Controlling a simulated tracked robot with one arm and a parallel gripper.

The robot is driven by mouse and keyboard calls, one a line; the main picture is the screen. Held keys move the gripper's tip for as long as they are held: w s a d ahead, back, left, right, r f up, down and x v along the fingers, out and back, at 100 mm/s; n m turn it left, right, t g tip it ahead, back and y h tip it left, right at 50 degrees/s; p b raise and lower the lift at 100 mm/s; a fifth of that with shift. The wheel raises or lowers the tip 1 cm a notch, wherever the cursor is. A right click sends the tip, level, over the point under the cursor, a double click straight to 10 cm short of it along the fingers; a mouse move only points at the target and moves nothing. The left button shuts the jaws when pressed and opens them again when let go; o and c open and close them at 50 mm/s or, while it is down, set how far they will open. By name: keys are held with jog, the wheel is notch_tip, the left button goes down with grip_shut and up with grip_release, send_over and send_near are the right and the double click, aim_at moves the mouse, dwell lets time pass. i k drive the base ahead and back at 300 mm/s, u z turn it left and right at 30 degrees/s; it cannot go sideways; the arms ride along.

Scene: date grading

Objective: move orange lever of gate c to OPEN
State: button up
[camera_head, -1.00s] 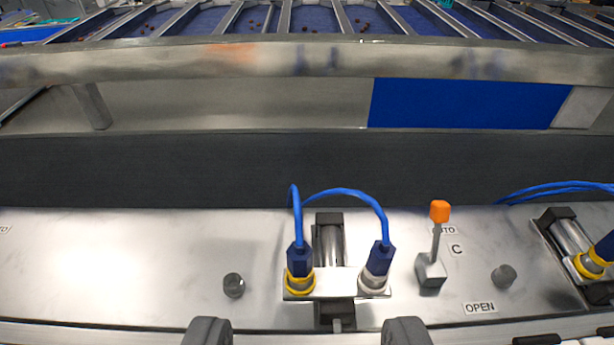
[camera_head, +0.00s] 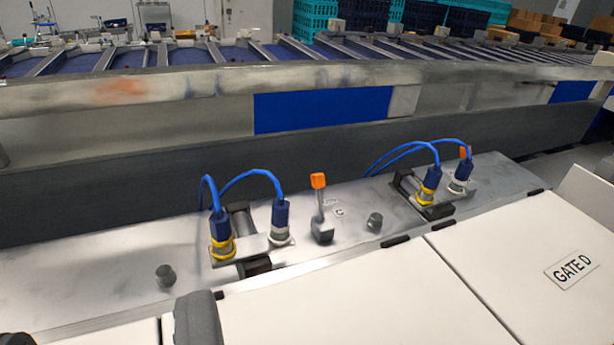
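The gate C lever (camera_head: 320,212) stands on the metal panel (camera_head: 120,250), its orange tip (camera_head: 318,181) up and its stem nearly upright, leaning slightly toward the back of the panel. The small C label (camera_head: 339,212) is just right of its stem; a label behind it is too small to read now. The OPEN label is not visible in this view. My gripper (camera_head: 105,328) is at the lower left edge, its two dark fingers apart and empty. It is left of and nearer than the lever, not touching it.
Fittings with blue hoses (camera_head: 248,178) stand just left of the lever, and a round knob (camera_head: 374,222) to its right.

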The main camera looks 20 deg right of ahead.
aim_at(317, 179)
jog(key=k, duration=1)
jog(key=z, duration=0.55)
jog(key=i, duration=1.4)
jog(key=u, duration=0.25)
